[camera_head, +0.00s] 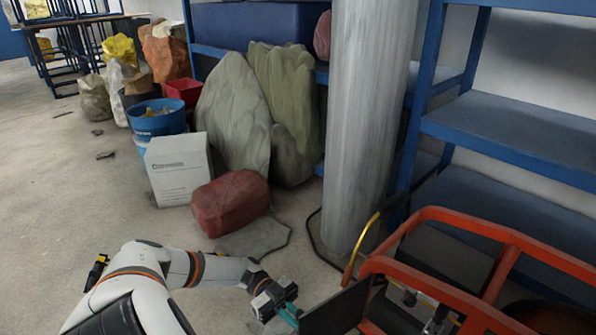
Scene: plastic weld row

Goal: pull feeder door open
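My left arm comes in from the lower left. Its gripper (289,312), dark with teal at the fingers, is at the bottom edge, right beside the left edge of a dark flat panel (338,309). The panel, which looks like the feeder door, stands out at an angle from the left side of an orange tube-framed machine (480,228). The finger gap is too small and partly hidden, so I cannot tell if the fingers hold the panel edge. My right gripper is not in view.
A grey column (364,120) stands behind the machine, with blue shelving (510,125) to its right. A red bundle (230,202), a white box (178,168) and a blue bin (157,118) stand beyond my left arm. Floor at left is mostly clear.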

